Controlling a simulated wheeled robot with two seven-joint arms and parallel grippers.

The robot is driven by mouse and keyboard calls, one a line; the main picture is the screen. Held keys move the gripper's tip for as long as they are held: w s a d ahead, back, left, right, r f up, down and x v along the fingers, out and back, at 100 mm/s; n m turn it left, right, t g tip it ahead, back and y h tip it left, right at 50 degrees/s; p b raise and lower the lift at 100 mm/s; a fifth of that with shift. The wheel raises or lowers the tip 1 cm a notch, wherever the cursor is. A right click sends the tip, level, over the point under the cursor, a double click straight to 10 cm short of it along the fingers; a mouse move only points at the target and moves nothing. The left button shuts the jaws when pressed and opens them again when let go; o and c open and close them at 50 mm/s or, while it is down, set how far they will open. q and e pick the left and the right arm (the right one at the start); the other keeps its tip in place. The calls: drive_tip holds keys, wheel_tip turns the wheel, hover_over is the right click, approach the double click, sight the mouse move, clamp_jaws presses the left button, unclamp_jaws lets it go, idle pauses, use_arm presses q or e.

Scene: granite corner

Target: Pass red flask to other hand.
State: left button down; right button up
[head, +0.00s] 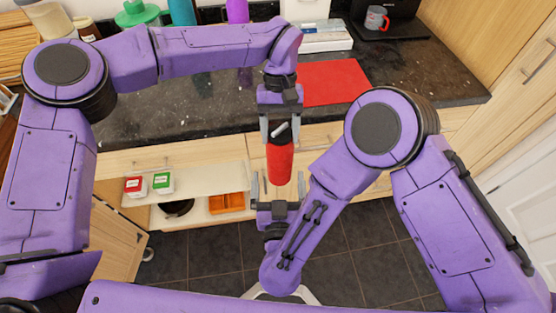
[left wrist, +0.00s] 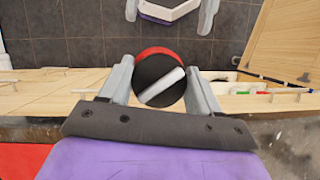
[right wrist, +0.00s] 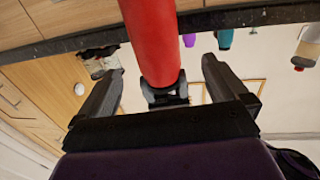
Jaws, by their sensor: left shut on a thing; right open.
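The red flask (head: 280,160) has a black lid with a light handle and hangs upright in front of the counter edge. My left gripper (head: 279,135) is shut on its top at the lid. In the left wrist view the lid (left wrist: 158,82) sits between the fingers. My right gripper (head: 278,190) is open just below the flask, its fingers pointing up. In the right wrist view the flask's red body (right wrist: 152,35) rises above and between the open fingers (right wrist: 165,85). I cannot tell whether the flask's lower end is between the right fingertips.
A dark granite counter (head: 185,110) runs behind, with a red mat (head: 335,82) on it.

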sight(279, 162)
use_arm(q)
drive_tip(key=shift+w+d, duration=0.1)
use_arm(e)
drive_tip(key=w, duration=0.8)
drive_tip(key=shift+w+a+f, duration=0.1)
drive_tip(key=shift+w+a, duration=0.25)
drive_tip(key=shift+w, duration=0.05)
drive_tip(key=shift+w+a, duration=0.15)
drive_tip(key=shift+w, duration=0.25)
drive_tip(key=c, duration=1.2)
use_arm(q)
drive_tip(key=shift+c, duration=0.8)
unclamp_jaws()
use_arm(e)
drive_tip(key=shift+c, duration=0.2)
